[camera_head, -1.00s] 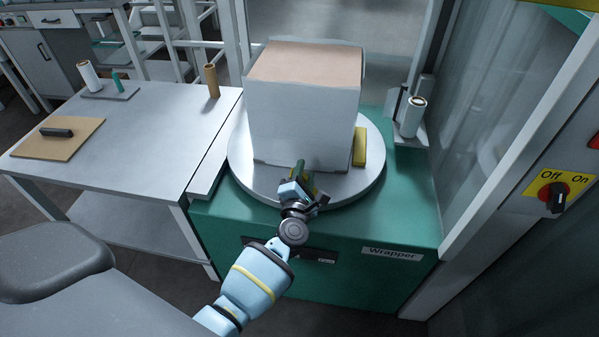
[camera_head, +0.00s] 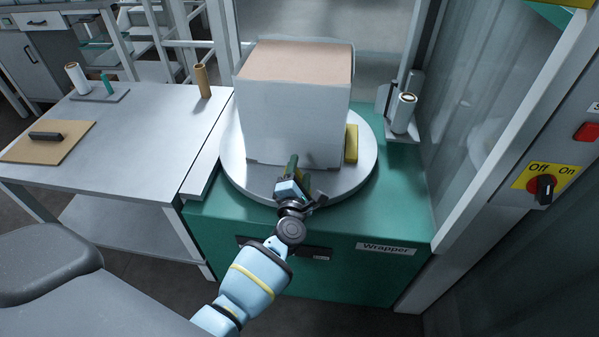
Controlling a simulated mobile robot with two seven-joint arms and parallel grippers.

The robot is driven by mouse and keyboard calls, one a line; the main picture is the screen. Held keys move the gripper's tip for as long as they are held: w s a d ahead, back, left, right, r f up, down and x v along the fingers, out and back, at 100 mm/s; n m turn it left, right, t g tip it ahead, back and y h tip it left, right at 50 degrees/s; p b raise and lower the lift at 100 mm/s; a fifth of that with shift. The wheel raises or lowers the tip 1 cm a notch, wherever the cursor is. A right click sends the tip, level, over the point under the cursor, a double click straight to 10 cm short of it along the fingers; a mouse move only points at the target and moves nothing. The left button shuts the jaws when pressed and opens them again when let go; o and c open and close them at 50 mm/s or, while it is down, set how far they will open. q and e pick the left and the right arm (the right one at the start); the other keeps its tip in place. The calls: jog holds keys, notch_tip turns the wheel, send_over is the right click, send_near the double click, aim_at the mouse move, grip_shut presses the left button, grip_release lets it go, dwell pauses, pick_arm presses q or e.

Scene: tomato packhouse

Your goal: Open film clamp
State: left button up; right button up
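A narrow dark green, lever-like piece (camera_head: 292,164) stands at the front of the round turntable (camera_head: 237,176), close to the box. It may be part of the film clamp, with a small yellow bit beside it partly hidden by my gripper. My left gripper (camera_head: 293,187) is at the foot of this piece, above the turntable's front rim. Its fingers overlap the piece in the picture, so I cannot tell whether they grip it. A yellow block (camera_head: 352,144) stands on the turntable against the box's right side. My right gripper is not in view.
A large white-sided box (camera_head: 292,117) stands on the turntable of the green wrapper (camera_head: 395,215). A film roll (camera_head: 404,113) stands at the right. A switch (camera_head: 545,187) is on the right post. A grey table (camera_head: 150,135) with rolls and a board stands left.

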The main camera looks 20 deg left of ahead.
pick_arm(q)
jog(key=shift+s+d, duration=0.1)
jog(key=shift+s, duration=0.4)
jog(key=v, duration=0.6)
jog(key=shift+s+p, duration=0.35)
jog(key=shift+p, duration=0.1)
jog(key=shift+d, duration=0.1)
jog(key=shift+s, duration=0.1)
